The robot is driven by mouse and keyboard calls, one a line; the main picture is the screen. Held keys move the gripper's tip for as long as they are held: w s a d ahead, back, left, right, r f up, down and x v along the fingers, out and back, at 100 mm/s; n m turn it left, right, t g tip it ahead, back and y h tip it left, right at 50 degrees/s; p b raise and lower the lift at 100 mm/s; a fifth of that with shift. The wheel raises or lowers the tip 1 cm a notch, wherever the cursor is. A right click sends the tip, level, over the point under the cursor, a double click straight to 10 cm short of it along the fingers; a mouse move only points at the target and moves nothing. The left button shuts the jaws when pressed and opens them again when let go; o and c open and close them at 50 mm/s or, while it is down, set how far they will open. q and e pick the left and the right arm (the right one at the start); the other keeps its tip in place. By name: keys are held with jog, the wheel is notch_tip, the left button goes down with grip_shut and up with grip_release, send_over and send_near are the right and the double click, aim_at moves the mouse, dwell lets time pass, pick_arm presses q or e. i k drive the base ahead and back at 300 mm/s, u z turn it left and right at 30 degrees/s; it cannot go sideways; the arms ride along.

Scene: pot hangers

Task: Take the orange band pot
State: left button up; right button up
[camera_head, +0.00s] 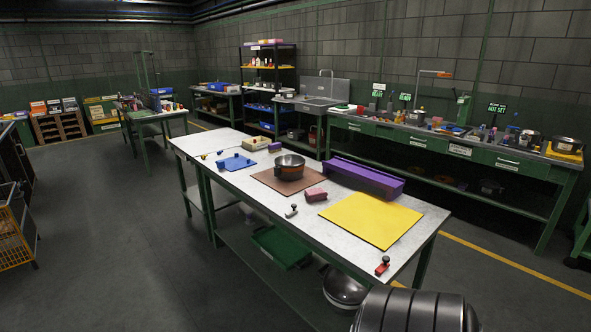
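A steel pot with an orange band (289,171) stands upright on a brown mat (262,181) on the long work table (232,203). Its open top faces up and nothing covers it in this view. Neither of my grippers shows in the head view, so whether they are open or shut is hidden.
A purple tray (365,178), a yellow mat (371,219), a pink block (316,194) and a blue board (236,162) lie around the pot. Small red (382,265) and dark-knobbed (291,211) items sit near the front edge.

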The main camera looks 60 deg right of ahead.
aim_at(287, 167)
jog(key=z, duration=0.4)
jog(key=i, duration=1.85)
jog(key=z, duration=1.15)
jog(key=i, duration=1.05)
jog(key=z, duration=1.65)
jog(key=i, duration=0.5)
jog(key=z, duration=0.5)
